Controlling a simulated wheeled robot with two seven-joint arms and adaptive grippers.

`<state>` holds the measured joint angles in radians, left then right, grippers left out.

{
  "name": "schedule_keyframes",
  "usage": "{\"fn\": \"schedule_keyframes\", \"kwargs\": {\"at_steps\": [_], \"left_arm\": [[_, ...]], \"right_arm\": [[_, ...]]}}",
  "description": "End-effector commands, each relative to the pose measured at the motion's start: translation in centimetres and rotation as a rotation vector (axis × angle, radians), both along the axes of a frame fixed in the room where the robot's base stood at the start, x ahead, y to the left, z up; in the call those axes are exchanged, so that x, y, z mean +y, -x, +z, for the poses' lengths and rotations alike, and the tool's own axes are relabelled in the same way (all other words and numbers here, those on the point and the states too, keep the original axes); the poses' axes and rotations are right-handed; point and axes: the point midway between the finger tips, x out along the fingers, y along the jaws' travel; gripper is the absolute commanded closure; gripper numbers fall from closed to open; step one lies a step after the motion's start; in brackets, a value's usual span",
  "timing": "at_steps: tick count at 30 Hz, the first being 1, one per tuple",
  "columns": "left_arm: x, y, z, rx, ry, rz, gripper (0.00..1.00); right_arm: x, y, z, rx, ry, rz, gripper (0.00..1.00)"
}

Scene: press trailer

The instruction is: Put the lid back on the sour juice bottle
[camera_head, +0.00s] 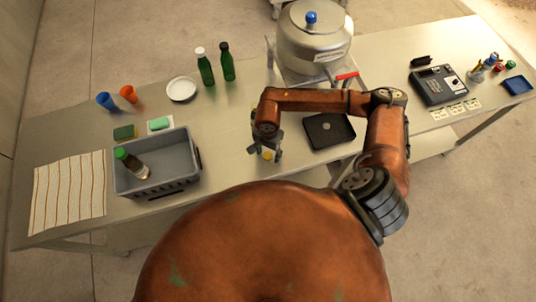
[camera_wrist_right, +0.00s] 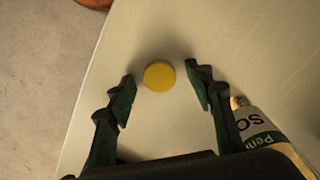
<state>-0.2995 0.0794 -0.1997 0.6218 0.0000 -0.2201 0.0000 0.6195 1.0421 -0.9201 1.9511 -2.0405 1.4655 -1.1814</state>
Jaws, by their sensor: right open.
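The yellow lid (camera_head: 267,156) lies on the steel table near its front edge. In the right wrist view the lid (camera_wrist_right: 159,76) shows as a round disc between and slightly beyond the fingertips, with no finger touching it. My right gripper (camera_head: 265,152) is open and empty, pointing down over the lid; its fingers (camera_wrist_right: 164,85) stand on both sides. A bottle (camera_wrist_right: 262,134) with a white and green label, partly reading "SO", is beside the right-hand finger, partly cut off. Its neck end shows no lid. My left gripper is out of view.
A grey crate (camera_head: 157,190) holding a green-capped bottle (camera_head: 131,163) stands to the left. A dark tray (camera_head: 329,131) lies just right of my gripper. Behind are two green bottles (camera_head: 206,71) and a large metal pot (camera_head: 313,45).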

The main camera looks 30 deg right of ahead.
Motion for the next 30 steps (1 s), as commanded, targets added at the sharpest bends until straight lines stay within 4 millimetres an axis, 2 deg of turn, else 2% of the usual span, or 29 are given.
{"fn": "schedule_keyframes", "kwargs": {"at_steps": [8,21,30], "left_arm": [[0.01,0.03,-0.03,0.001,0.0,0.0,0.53],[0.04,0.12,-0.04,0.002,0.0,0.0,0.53],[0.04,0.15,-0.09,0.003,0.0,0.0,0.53]], "right_arm": [[0.01,0.0,0.01,0.0,0.0,0.001,0.52],[0.02,0.0,0.04,0.0,0.0,0.001,0.81],[0.02,-0.03,0.13,-0.001,-0.001,0.001,0.81]]}}
